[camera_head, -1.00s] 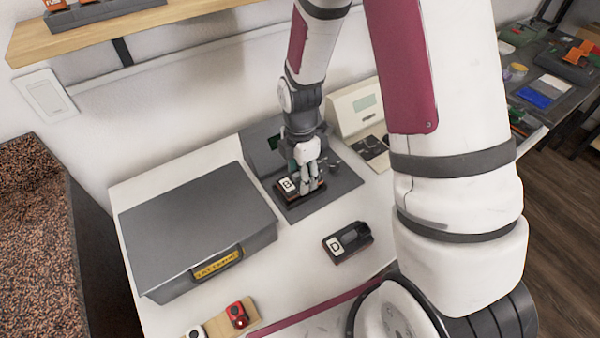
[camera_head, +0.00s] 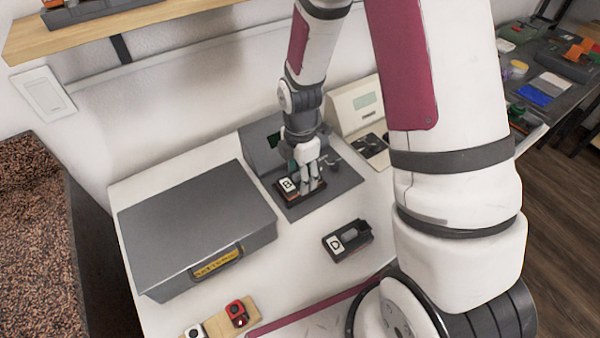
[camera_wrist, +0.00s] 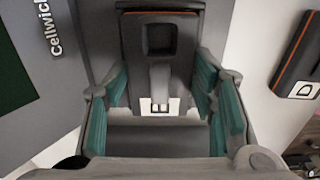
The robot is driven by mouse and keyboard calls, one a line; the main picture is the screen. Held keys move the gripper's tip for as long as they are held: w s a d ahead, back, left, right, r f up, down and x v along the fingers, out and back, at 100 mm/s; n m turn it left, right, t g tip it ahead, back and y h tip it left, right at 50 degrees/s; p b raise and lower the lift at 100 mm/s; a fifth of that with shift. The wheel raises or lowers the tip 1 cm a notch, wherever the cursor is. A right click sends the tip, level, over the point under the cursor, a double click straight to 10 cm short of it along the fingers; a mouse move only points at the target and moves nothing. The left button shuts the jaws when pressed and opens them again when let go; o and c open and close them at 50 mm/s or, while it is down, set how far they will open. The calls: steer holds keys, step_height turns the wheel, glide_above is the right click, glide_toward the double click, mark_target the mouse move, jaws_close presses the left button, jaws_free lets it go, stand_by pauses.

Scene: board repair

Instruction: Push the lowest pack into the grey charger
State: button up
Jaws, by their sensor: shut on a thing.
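The grey charger (camera_head: 344,187) stands against the wall, with a raised back and a flat base; its side reads "Cellwick" in the wrist view (camera_wrist: 22,65). My gripper (camera_head: 312,186) is over the base, pointing down, shut on a dark pack with a white B label (camera_head: 287,187). A second pack, labelled D (camera_head: 347,241), lies on the table in front of the charger.
A large grey lidded box (camera_head: 197,225) with a yellow label stands left of the charger. A cream device with a screen (camera_head: 355,105) stands behind right. A small board with a red piece (camera_head: 237,313) is at the front. White table is clear around pack D.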

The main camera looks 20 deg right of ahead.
steer(key=shift+f+b, duration=0.3)
steer(key=shift+f, duration=0.2)
stand_by(0.9)
steer(key=o, duration=1.6)
steer(key=shift+c, duration=0.2)
steer(key=shift+r+p, duration=1.2)
steer(key=shift+r, duration=0.4)
steer(key=shift+r+p, duration=1.85)
steer(key=shift+r, duration=1.05)
steer(key=shift+r, duration=0.1)
